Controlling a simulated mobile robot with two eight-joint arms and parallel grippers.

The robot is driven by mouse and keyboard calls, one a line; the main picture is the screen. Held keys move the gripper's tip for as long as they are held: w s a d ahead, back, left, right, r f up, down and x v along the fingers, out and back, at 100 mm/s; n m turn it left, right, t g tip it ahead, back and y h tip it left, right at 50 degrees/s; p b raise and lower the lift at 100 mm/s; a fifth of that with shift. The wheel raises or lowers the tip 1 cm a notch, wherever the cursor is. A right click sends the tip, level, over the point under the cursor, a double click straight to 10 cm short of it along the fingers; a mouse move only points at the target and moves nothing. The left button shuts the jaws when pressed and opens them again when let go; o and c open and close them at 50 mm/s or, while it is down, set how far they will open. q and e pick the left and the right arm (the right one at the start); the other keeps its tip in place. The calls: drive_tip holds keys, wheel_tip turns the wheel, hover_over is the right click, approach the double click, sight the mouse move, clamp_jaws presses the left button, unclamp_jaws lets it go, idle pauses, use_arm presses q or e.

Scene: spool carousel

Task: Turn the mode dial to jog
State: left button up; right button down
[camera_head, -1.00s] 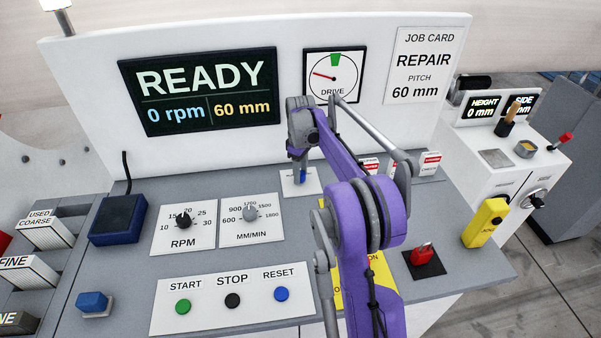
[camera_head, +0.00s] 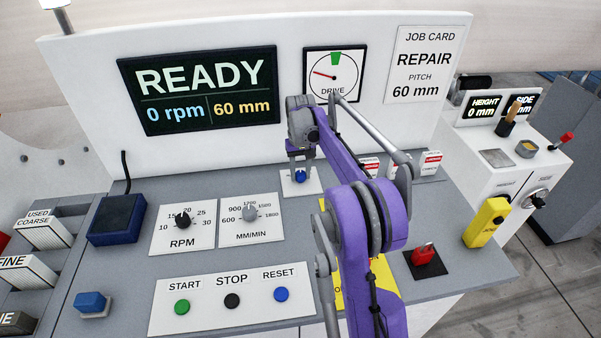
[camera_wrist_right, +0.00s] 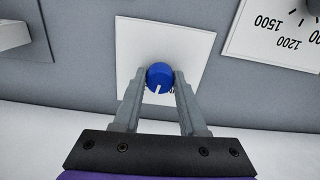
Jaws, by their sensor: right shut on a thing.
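The mode dial is a round blue knob (camera_head: 300,176) on a white plate (camera_head: 314,187) at the back of the console, below the drive gauge. In the right wrist view the blue knob (camera_wrist_right: 159,76) has a white pointer line running toward the gripper, slightly left. My right gripper (camera_wrist_right: 160,82) is shut on the knob, one finger on each side. In the head view my right gripper (camera_head: 300,168) covers part of the knob and plate. The plate's labels cannot be read. My left gripper is not in view.
The MM/MIN knob (camera_head: 249,213) and RPM knob (camera_head: 183,220) sit to the left. Start, stop and reset buttons (camera_head: 232,300) lie in front. A red switch (camera_head: 424,254) and a yellow box (camera_head: 487,222) are to the right. The upright display panel (camera_head: 290,60) stands close behind.

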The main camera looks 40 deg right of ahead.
sight(301, 173)
drive_tip(key=m, duration=0.6)
idle(0.6)
drive_tip(key=shift+c, duration=2.3)
unclamp_jaws()
drive_tip(key=shift+r, duration=0.1)
wheel_tip(301, 173, up, 11)
drive_tip(key=shift+p, duration=0.3)
drive_tip(key=shift+f, duration=0.25)
